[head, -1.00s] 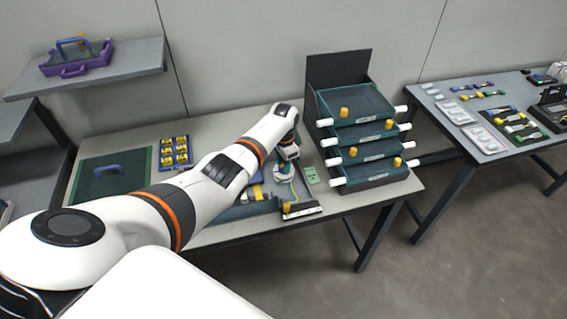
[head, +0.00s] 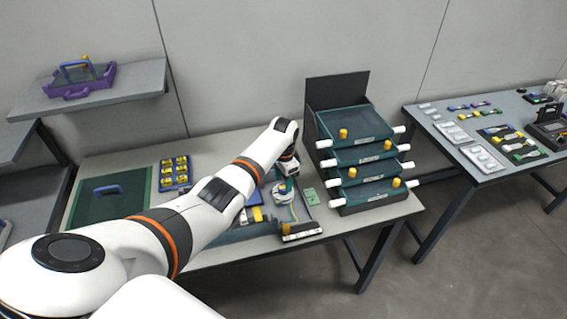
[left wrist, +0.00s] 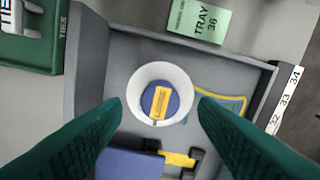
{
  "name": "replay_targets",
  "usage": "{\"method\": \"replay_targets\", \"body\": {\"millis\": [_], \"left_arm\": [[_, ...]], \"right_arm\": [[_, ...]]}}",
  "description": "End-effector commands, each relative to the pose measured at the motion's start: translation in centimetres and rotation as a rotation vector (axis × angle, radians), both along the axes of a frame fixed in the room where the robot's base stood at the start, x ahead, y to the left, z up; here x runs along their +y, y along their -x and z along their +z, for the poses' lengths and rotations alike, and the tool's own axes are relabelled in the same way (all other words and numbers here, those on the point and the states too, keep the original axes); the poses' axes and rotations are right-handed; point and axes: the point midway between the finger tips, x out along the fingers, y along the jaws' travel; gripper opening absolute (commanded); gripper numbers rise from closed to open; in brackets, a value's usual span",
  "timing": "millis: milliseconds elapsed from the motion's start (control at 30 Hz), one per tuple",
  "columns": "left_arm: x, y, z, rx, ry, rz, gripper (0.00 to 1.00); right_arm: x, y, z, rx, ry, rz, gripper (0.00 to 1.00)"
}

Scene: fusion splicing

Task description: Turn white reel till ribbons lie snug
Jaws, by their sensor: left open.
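The white reel (left wrist: 160,93) shows in the left wrist view as a white ring with a blue centre and a yellow bar across it. It stands in a grey tray (left wrist: 100,75). In the head view the reel (head: 284,192) is small, just below my left gripper (head: 284,182). In the left wrist view the gripper's green fingers (left wrist: 161,118) are open and spread to either side of the reel, with gaps on both sides. A blue and yellow ribbon (left wrist: 225,98) curves right of the reel. My right gripper is not in view.
A green card marked TRAY 36 (left wrist: 198,18) lies beyond the tray. A numbered strip (left wrist: 284,100) runs along its right side. A blue block with a yellow and black part (left wrist: 180,158) lies near the fingers. Stacked green drawers (head: 362,150) stand to the right.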

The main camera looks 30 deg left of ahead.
Motion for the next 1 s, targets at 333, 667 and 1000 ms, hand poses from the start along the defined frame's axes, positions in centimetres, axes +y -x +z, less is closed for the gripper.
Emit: {"method": "replay_targets", "body": {"millis": [333,667,1000], "left_arm": [[0.1,-0.1,7.0,-0.004,-0.002,-0.001,0.54],[0.0,-0.1,9.5,-0.001,0.0,0.0,0.54],[0.0,-0.1,9.5,-0.001,0.0,0.0,0.54]], "right_arm": [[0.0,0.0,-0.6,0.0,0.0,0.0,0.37],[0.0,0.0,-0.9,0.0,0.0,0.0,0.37],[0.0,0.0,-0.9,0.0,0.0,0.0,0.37]]}}
